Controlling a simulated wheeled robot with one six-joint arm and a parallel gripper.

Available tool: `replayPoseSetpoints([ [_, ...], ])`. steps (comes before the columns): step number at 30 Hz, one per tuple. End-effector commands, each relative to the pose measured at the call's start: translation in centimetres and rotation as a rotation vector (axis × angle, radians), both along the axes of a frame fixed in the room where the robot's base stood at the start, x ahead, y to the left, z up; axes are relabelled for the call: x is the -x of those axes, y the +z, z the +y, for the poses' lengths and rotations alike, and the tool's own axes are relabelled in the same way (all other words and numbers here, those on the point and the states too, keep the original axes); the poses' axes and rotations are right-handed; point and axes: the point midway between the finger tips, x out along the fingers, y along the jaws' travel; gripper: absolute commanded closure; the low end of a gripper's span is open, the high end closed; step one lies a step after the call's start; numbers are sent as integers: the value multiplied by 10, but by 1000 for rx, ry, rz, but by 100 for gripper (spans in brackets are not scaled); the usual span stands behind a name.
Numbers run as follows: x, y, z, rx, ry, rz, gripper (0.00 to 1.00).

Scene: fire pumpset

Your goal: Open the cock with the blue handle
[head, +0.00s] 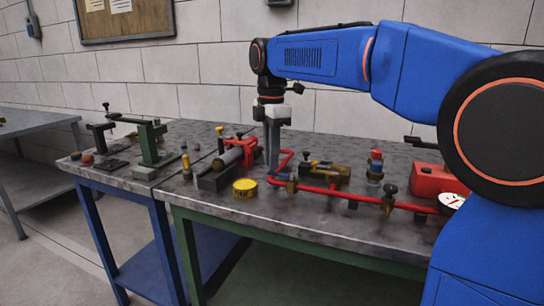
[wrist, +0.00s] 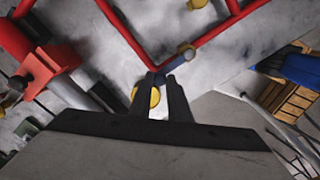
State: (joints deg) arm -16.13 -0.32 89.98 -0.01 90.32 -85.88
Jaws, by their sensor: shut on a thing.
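In the wrist view, a short blue-grey handle (wrist: 178,61) sticks out from between the tips of my gripper (wrist: 163,80), beside a bend in the red pipe (wrist: 132,42). My gripper is shut on this handle. The fingers hide part of it and most of the cock body. In the head view, my gripper (head: 273,160) points straight down at the red pipe (head: 330,191) on the bench. The handle is too small there to make out clearly, and I cannot tell how far it is turned.
A yellow round tin (head: 245,187) stands just left of the pipe. A red vise-like tool (head: 230,160) is behind it. A red box (head: 436,181) and a white gauge (head: 452,201) are at the right. The bench's front strip (head: 300,225) is clear.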

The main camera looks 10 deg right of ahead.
Motion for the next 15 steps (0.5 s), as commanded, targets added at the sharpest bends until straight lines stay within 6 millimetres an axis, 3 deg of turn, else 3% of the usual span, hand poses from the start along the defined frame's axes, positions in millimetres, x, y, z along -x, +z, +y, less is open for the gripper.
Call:
replayPoseSetpoints([
  [10,0,0,0,0,3,0,100],
  [11,0,0,0,0,3,0,79],
  [12,0,0,0,0,2,0,69],
  [15,0,0,0,0,2,0,65],
])
